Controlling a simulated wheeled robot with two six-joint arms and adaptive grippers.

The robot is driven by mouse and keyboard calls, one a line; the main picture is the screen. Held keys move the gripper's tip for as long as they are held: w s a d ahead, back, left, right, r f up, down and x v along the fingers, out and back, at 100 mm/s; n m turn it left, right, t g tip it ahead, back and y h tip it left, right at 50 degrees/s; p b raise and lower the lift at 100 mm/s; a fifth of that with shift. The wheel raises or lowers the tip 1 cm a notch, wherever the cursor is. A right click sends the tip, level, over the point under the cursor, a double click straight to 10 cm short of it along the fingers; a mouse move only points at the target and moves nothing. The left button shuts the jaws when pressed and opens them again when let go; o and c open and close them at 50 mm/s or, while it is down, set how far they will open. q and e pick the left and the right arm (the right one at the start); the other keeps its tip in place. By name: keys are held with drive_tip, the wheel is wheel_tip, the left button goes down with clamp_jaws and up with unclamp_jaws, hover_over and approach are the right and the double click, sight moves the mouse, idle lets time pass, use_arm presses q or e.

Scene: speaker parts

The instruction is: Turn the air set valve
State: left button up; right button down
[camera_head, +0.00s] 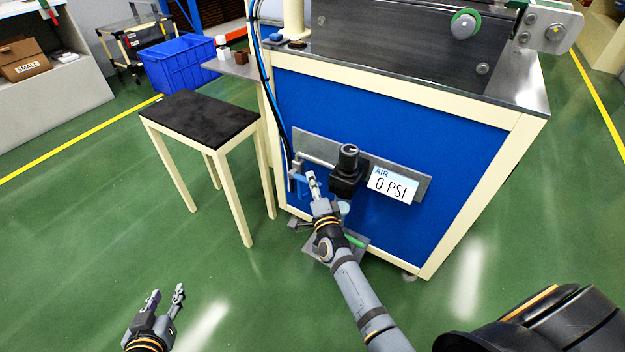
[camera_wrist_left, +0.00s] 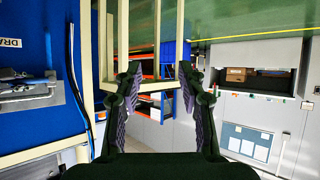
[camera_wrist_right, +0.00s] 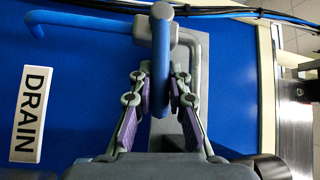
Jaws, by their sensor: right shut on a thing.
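The air set is mounted on a grey plate on the blue side panel of a workbench, in the head view. It has a black regulator (camera_head: 347,160) and a display (camera_head: 391,184) reading "AIR 0 PSI". Its valve has a blue handle (camera_wrist_right: 160,50), seen running down between the fingers in the right wrist view. My left gripper (camera_head: 168,294) is open and empty, low over the floor at the front left. It also shows open in the left wrist view (camera_wrist_left: 158,85).
A small black-topped table (camera_head: 205,116) stands left of the workbench. A blue bin (camera_head: 182,63) stands behind it. Cables (camera_head: 265,85) run down the workbench's left edge. A "DRAIN" label (camera_wrist_right: 31,113) is beside the valve. The green floor at front left is clear.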

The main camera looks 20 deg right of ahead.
drive_tip(key=shift+r+p, duration=0.3)
drive_tip(key=shift+p, duration=0.35)
drive_tip(key=shift+n+g+p, duration=0.3)
drive_tip(key=shift+p, duration=0.25)
drive_tip(key=c, duration=1.3)
unclamp_jaws()
use_arm(q)
drive_tip(key=s+f+g, duration=0.7)
drive_tip(key=s+f, duration=0.2)
drive_tip(key=s, duration=0.4)
drive_tip(key=shift+d+f+g, duration=0.3)
drive_tip(key=shift+f+g, duration=0.1)
use_arm(e)
drive_tip(key=s, duration=0.4)
drive_tip(key=s+a, duration=0.1)
drive_tip(key=s, duration=0.7)
drive_tip(key=shift+a+f, duration=0.15)
drive_tip(key=shift+f, duration=0.2)
